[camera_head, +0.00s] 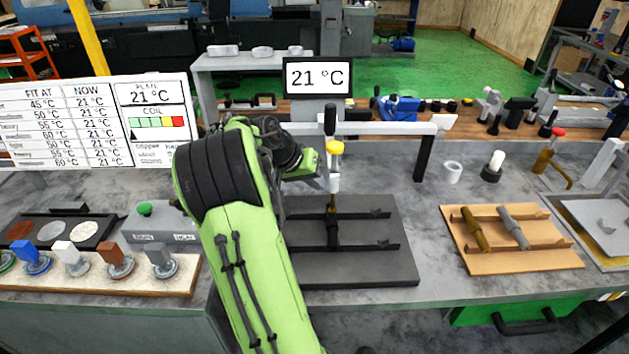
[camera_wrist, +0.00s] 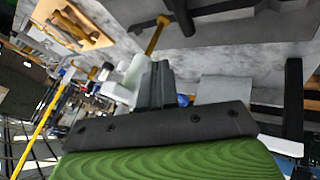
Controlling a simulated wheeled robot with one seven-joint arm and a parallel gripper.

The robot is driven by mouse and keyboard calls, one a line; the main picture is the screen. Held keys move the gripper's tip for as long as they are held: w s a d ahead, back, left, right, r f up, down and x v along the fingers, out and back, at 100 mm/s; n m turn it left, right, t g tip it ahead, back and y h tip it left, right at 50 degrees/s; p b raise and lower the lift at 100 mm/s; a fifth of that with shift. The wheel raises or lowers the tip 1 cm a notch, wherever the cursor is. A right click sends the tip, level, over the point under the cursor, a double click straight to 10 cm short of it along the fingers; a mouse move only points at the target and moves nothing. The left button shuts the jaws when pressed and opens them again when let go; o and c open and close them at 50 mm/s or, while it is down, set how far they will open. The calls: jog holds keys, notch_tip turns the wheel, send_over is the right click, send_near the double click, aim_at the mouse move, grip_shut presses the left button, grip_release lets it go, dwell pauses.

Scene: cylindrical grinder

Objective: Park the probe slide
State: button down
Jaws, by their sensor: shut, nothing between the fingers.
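The probe slide (camera_head: 335,148) is on the pale horizontal rail (camera_head: 390,128), near the middle of the head view. It has a dark upright knob on top, a yellow collar, a white lower body and a thin brass-coloured probe pointing down. My gripper (camera_head: 318,182) is just left of the slide's lower part, partly hidden by my own wrist. In the wrist view my gripper (camera_wrist: 157,82) is shut and empty. A white part (camera_wrist: 128,80) and a brass rod (camera_wrist: 156,36) show beside its fingers; I cannot tell whether they touch.
A dark plate (camera_head: 370,265) with a black rack lies below the rail. A black post (camera_head: 424,158) holds the rail's right end. A wooden board (camera_head: 510,255) with two rods lies to the right. Stamps (camera_head: 117,262) stand on a tray at left. A display (camera_head: 318,76) reads 21 °C.

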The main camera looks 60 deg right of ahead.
jog(key=s+d, duration=0.6)
jog(key=s, duration=0.6)
jog(key=s+d, duration=0.7)
jog(key=s, duration=0.6)
jog(key=shift+s, duration=0.25)
jog(key=shift+r, duration=0.15)
jog(key=w+a+r, duration=0.6)
jog(key=w+r, duration=0.1)
jog(key=shift+w+a+r+p, duration=0.25)
jog(key=shift+w+r+p, duration=0.05)
jog(key=shift+p, duration=0.05)
